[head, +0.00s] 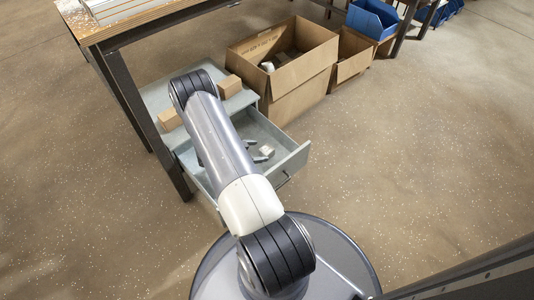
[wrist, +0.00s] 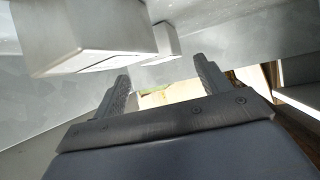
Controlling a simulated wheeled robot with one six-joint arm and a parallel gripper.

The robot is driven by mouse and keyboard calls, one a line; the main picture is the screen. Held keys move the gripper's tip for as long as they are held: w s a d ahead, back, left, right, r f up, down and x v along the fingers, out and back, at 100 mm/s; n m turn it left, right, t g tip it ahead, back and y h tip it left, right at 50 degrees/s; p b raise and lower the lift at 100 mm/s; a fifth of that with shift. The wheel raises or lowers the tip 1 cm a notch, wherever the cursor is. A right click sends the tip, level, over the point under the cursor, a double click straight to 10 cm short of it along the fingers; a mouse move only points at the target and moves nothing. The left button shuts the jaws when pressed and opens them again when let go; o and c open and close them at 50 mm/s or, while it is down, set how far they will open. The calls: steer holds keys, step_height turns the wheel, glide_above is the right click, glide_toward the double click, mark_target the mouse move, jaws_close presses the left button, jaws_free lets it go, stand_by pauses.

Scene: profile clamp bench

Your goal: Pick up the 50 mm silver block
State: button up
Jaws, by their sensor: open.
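A pale silver block (head: 267,150) lies in the open grey drawer (head: 291,160) in the head view, beside my gripper (head: 256,151). In the wrist view, a large silver block (wrist: 88,38) fills the upper left, and a smaller-looking silver block (wrist: 165,43) sits just right of it. I cannot tell which one is 50 mm. My gripper (wrist: 162,67) is open, with its two fingers apart and no block between them. The smaller-looking block lies beyond the fingertips. My arm hides part of the drawer in the head view.
Brown blocks (head: 229,86) sit on the drawer cabinet's top (head: 155,97). The workbench (head: 126,30) stands over it at left. A cardboard box (head: 300,75) with items inside stands behind the drawer. The floor to the right is clear.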

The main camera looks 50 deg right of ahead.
mark_target(265, 150)
steer(key=shift+s+d+f+b, duration=0.1)
steer(key=shift+d+f+b, duration=0.4)
steer(key=shift+d+f, duration=0.45)
steer(key=shift+s+d, duration=0.15)
steer(key=shift+d, duration=0.4)
steer(key=c, duration=1.3)
steer(key=shift+o, duration=0.2)
